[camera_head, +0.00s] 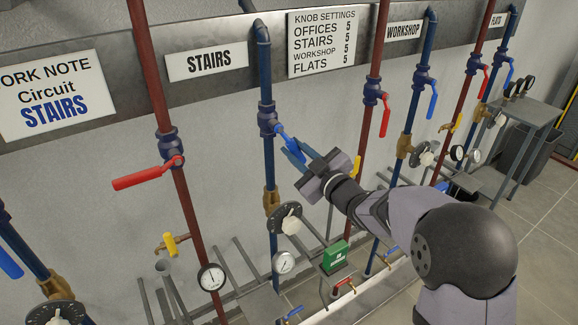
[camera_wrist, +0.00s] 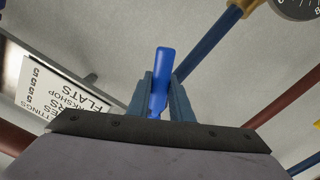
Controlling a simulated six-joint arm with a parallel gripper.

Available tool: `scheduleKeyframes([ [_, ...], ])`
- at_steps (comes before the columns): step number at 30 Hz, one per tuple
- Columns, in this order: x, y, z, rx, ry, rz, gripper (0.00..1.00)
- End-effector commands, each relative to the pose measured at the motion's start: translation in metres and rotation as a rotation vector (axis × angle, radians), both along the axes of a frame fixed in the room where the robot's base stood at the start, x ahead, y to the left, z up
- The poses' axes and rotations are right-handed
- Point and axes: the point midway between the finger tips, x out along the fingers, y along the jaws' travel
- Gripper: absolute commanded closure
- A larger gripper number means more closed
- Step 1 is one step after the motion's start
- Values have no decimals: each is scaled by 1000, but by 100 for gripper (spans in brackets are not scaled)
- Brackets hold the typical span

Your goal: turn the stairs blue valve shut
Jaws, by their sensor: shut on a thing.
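The blue valve handle (camera_head: 289,138) of the stairs circuit sits on the blue pipe (camera_head: 266,90) just right of the STAIRS sign (camera_head: 208,61). The handle slants down and to the right from the valve body (camera_head: 268,118). My gripper (camera_head: 294,153) reaches it from the lower right and is shut on it. In the wrist view the blue handle (camera_wrist: 159,85) stands between the two fingers (camera_wrist: 160,95), its end sticking out past them. The fingers hide part of the handle.
A red-handled valve (camera_head: 150,173) on the red pipe left of the blue one points left, nearly level. A black dial with a pale knob (camera_head: 290,222) and a gauge (camera_head: 284,262) are below. Neighbouring pipes with valves (camera_head: 385,113) stand to the right.

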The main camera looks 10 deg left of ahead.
Motion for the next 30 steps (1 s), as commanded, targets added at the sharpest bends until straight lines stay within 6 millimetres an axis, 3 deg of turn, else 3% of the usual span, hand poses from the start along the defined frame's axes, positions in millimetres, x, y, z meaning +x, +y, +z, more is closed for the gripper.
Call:
scheduleKeyframes([
  [15, 20, -20, 23, -350, -355, -2, 100],
  [30, 27, -27, 55, -652, -656, -3, 100],
])
